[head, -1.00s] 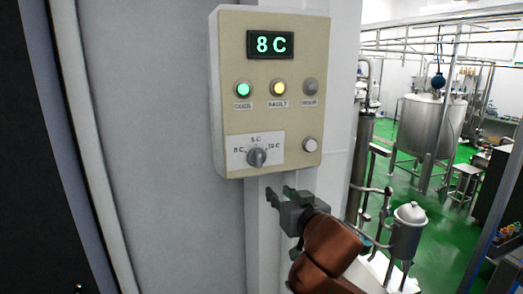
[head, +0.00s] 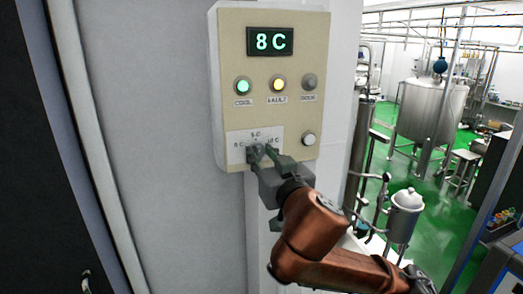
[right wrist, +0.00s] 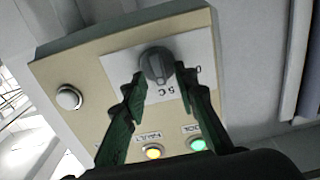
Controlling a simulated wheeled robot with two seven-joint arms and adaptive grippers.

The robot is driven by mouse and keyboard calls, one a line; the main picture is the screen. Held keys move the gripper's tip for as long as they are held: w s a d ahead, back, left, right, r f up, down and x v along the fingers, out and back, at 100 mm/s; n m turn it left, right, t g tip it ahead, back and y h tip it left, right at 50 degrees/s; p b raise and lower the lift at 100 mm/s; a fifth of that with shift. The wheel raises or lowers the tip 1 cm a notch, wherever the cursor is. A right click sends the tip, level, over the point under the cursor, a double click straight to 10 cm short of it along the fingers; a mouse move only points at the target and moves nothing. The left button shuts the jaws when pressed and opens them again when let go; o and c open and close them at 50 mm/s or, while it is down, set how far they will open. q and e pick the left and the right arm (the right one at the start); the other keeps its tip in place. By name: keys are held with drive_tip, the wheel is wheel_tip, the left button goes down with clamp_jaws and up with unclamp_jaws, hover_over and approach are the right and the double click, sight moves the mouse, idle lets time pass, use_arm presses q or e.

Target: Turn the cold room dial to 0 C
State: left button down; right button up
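The beige control panel (head: 292,90) hangs on the wall, and its display (head: 270,41) reads 8 C. The cold room dial (right wrist: 157,65) is a dark grey knob on a white scale plate (head: 275,138), whose small labels are partly blurred. In the head view my right gripper (head: 262,151) is at the dial and mostly hides it. In the right wrist view my right gripper (right wrist: 161,88) is open, with one finger on each side of the knob. I cannot tell whether the fingers touch it. My left gripper is out of view.
Green (head: 242,86), yellow (head: 278,84) and grey (head: 309,82) lamps sit above the dial. A white button (head: 309,139) is close to the right of the gripper. Steel tanks (head: 432,110) and pipes stand on the green floor at the right.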

drive_tip(key=shift+w, duration=0.1)
drive_tip(key=shift+c, duration=0.5)
clamp_jaws()
drive_tip(key=n, duration=0.3)
drive_tip(key=n+b, duration=0.1)
drive_tip(key=n, duration=0.1)
drive_tip(key=shift+a+f+n, duration=0.1)
drive_tip(key=shift+a+n, duration=0.15)
drive_tip(key=shift+n, duration=0.05)
drive_tip(key=n, duration=0.6)
drive_tip(key=shift+a+f+b, duration=0.15)
drive_tip(key=shift+a+b, duration=0.05)
drive_tip(key=shift+b, duration=0.15)
drive_tip(key=shift+n, duration=0.3)
drive_tip(key=shift+o, duration=0.5)
unclamp_jaws()
drive_tip(key=v, duration=1.2)
